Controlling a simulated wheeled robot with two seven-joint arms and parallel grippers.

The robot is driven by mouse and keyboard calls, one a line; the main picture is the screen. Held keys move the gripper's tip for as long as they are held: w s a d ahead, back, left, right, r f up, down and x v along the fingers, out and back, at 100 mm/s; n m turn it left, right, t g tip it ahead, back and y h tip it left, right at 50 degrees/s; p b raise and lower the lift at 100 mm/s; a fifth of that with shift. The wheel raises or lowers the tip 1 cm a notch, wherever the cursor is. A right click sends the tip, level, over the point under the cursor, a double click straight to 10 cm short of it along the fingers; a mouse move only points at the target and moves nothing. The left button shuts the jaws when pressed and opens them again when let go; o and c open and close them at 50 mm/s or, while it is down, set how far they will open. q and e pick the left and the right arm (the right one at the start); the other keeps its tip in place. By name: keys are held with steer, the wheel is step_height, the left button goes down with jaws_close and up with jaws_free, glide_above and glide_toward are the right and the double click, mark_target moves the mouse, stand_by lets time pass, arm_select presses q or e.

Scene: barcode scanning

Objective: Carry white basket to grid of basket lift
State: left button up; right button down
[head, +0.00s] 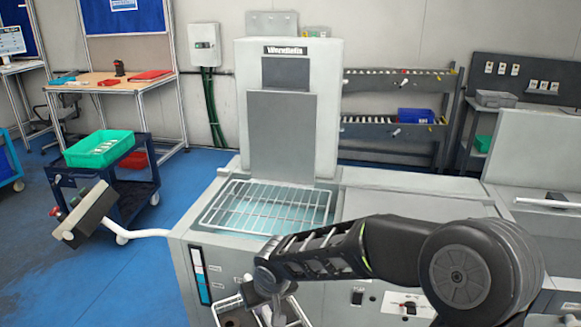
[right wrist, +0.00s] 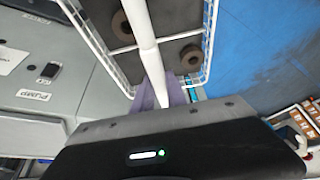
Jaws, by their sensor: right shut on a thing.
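The white wire basket (head: 224,303) is at the bottom of the head view, in front of the machine, and is cut off by the frame edge. The basket lift's wire grid (head: 268,208) lies over a bluish basin behind and above the basket, and appears empty. My left gripper is not in view.
The grey machine's front panel (head: 205,275) with switches stands between basket and grid. A grey box on a white arm (head: 85,215) juts out left. A cart with a green crate (head: 100,148) stands farther left. Blue floor is free at lower left.

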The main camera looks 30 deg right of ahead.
steer(key=shift+d+r, duration=0.1)
steer(key=shift+d, duration=0.1)
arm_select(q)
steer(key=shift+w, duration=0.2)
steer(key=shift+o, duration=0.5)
